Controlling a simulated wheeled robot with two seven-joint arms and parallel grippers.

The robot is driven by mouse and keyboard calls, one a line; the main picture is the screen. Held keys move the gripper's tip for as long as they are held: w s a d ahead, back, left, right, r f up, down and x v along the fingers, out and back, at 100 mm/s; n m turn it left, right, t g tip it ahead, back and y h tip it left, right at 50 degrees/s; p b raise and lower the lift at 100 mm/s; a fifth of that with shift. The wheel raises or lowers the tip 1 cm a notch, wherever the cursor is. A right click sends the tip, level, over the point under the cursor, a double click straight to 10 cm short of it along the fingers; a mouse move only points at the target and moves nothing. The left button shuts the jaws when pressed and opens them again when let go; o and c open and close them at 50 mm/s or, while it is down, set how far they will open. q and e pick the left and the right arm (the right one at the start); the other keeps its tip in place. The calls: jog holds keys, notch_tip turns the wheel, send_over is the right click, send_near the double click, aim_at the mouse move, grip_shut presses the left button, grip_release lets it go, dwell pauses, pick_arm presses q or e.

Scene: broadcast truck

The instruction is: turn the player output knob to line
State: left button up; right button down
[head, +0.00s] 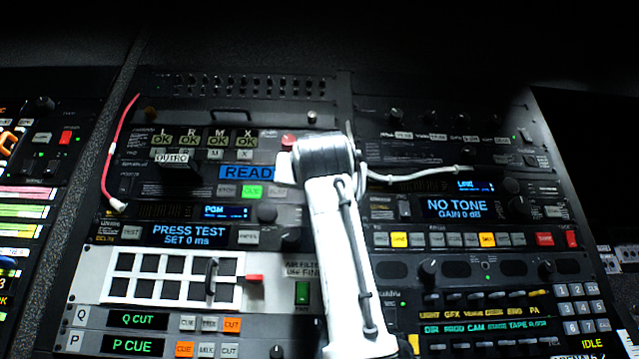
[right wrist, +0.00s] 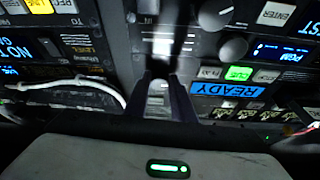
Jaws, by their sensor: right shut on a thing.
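My right gripper (right wrist: 165,92) is shut on a small part at the rack face, beside the blue READY display (right wrist: 228,90). This part appears to be the player output knob, but the fingers mostly cover it, and I cannot read its label or setting. In the head view my white right arm comes up from the bottom, and its wrist hides the fingers and the part from sight. The READY display (head: 246,172) shows just left of the wrist, above a lit green CUE button (head: 252,191). My left gripper is not in view.
Two bare round knobs (right wrist: 232,48) sit close by; one also shows below the CUE button (head: 267,212). A white cable (head: 415,175) runs right from near the wrist. A NO TONE display (head: 455,207) and button rows lie right. A red cable (head: 115,150) hangs left.

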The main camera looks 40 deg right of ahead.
jog(key=shift+w+a+r+m+g+h, duration=0.1)
jog(key=shift+m+g+h, duration=0.4)
jog(key=shift+m, duration=0.85)
jog(key=shift+a+r+m+g+h, duration=0.1)
jog(key=shift+m+g+h, duration=0.4)
jog(key=shift+m, duration=0.9)
jog(key=shift+w+a+m+g+h, duration=0.1)
jog(key=shift+m+g+h, duration=0.4)
jog(key=shift+m, duration=0.85)
jog(key=c, duration=1.5)
grip_release()
jog(key=shift+s, duration=0.1)
jog(key=shift+b+v, duration=1.95)
jog(key=shift+v, duration=3.2)
